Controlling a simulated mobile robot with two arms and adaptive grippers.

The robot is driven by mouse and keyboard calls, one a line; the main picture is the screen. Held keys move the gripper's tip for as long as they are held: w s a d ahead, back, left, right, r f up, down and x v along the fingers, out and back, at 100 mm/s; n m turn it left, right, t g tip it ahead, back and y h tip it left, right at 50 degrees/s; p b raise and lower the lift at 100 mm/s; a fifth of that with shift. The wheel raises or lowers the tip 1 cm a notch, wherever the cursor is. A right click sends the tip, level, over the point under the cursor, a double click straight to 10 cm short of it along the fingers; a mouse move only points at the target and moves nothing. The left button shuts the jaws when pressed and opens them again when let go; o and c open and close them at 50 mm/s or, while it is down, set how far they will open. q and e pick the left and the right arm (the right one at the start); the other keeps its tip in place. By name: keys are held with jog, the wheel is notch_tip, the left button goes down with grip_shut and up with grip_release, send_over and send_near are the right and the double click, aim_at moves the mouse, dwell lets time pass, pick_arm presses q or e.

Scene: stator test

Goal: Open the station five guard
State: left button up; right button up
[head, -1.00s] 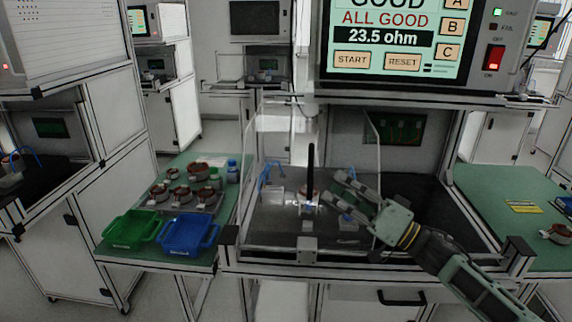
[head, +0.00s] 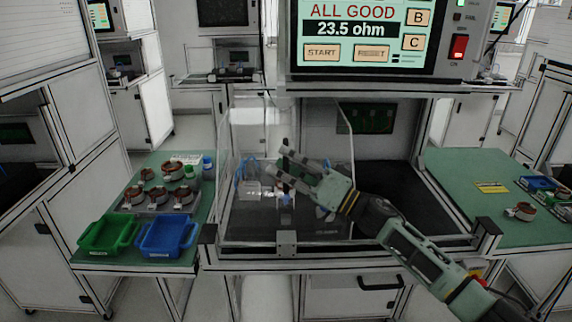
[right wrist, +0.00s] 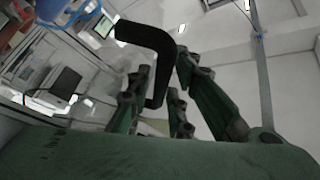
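The station guard (head: 320,215) is a clear panelled cover over the bench bay below the test screen, and it looks closed. Its black handle (right wrist: 150,40) shows in the right wrist view as a bent bar passing between my right fingers. My right gripper (head: 281,164) is in front of the guard, its fingers apart around the handle; it also shows in the right wrist view (right wrist: 158,95). I cannot tell whether the fingers touch the handle. In the head view the gripper mostly hides the handle. My left gripper is not in view.
The test screen (head: 362,30) above reads ALL GOOD, 23.5 ohm. Blurred parts stand behind the guard. On the left, a green bin (head: 107,238), a blue bin (head: 168,238) and copper-coloured stators (head: 183,196) sit on a green table. The green right table (head: 455,185) has free room.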

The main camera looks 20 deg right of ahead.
grip_shut()
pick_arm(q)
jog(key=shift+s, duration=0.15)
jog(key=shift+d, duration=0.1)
pick_arm(e)
jog(key=shift+d, duration=0.15)
